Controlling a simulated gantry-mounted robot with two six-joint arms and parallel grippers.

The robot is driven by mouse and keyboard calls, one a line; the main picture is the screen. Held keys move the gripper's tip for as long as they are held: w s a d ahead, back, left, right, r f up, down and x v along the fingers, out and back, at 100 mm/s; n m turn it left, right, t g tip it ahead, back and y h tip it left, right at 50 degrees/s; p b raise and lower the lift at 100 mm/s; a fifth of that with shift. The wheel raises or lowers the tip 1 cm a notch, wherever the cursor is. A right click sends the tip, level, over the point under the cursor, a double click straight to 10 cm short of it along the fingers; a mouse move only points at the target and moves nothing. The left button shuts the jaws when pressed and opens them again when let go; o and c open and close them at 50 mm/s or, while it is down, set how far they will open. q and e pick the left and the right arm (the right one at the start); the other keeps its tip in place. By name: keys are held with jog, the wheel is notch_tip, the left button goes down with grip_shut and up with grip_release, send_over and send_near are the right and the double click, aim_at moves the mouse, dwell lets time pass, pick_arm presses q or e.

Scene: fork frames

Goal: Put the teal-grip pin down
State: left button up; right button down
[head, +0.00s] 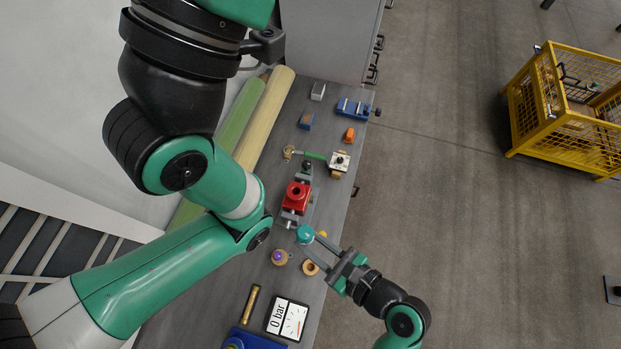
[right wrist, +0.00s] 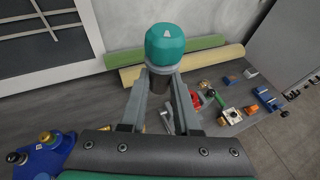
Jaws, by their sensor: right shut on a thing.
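The teal-grip pin shows its rounded teal head (head: 305,233) in the head view, near the right edge of the bench. My right gripper (head: 320,252) is shut on it. In the right wrist view the teal head (right wrist: 165,48) stands up above the fingertips (right wrist: 161,84), with a dark collar or shaft between them. The pin's lower end is hidden. A round wooden or brass ring (head: 310,268) lies close below the pin in the picture. A purple-topped round piece (head: 279,257) is beside it. My left gripper is outside the head view; only its arm shows.
A red block with a hole (head: 297,195) sits in a grey fixture on the bench (head: 335,105). A white block (head: 339,161) with a green-handled tool is beyond it. A 0 bar gauge (head: 287,318) and a blue fixture (head: 250,341) are nearer. Rolls (head: 266,115) line the wall.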

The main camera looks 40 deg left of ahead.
dwell(0.3)
jog(key=w+d+f+m+t+h, duration=0.1)
jog(key=d+m+t, duration=0.3)
jog(key=d, duration=0.5)
jog(key=w+d+f+m+t+h, duration=0.1)
jog(key=d+f+m+t+h, duration=0.2)
jog(key=d, duration=0.7)
jog(key=w+d+f+m+t+h, duration=0.2)
jog(key=d+m+t+h, duration=0.1)
jog(key=d, duration=0.7)
jog(key=shift+d+m+t, duration=0.15)
jog(key=shift+m+t, duration=0.65)
jog(key=shift+m, duration=0.2)
